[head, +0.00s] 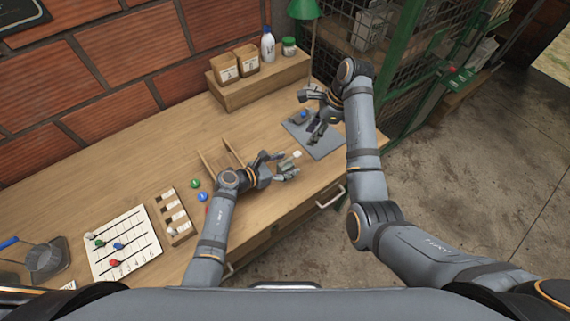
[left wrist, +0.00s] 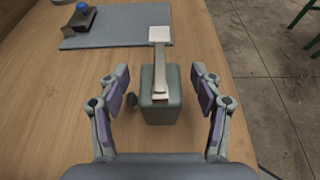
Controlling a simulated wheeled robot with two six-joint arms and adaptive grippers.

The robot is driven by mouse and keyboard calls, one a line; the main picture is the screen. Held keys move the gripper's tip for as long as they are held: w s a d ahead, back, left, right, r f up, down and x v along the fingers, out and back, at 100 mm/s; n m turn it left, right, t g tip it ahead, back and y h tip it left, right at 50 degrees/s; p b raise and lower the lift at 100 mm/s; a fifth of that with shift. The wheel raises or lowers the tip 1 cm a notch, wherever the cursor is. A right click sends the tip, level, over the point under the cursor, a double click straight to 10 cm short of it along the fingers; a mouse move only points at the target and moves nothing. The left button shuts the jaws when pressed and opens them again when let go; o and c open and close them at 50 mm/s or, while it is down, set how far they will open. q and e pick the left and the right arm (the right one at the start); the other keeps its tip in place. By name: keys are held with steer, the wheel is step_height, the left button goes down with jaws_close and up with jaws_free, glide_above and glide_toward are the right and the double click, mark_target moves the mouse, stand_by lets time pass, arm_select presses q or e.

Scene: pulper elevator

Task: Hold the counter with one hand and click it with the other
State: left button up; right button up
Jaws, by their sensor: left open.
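The counter (left wrist: 160,98) is a small grey-green box with a metal lever on top and a dark knob on its left side. It stands upright on the wooden bench; in the head view (head: 290,172) it is small and partly covered by my left gripper. My left gripper (head: 281,165) is open, with one finger on each side of the counter. In the left wrist view (left wrist: 160,85) gaps show between both fingers and the box. My right gripper (head: 313,114) is open above the grey mat (head: 328,147), farther back, apart from the counter.
A blue-topped object (left wrist: 83,14) lies on the mat, near my right gripper's fingers. A wooden riser (head: 262,81) with boxes and bottles stands at the back. A white bead board (head: 122,246) and a slotted wooden tray (head: 174,217) are at left. The bench's front edge is close.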

arm_select(q)
steer(key=c, duration=1.3)
arm_select(e)
steer(key=shift+c, duration=0.2)
jaws_close()
stand_by(0.4)
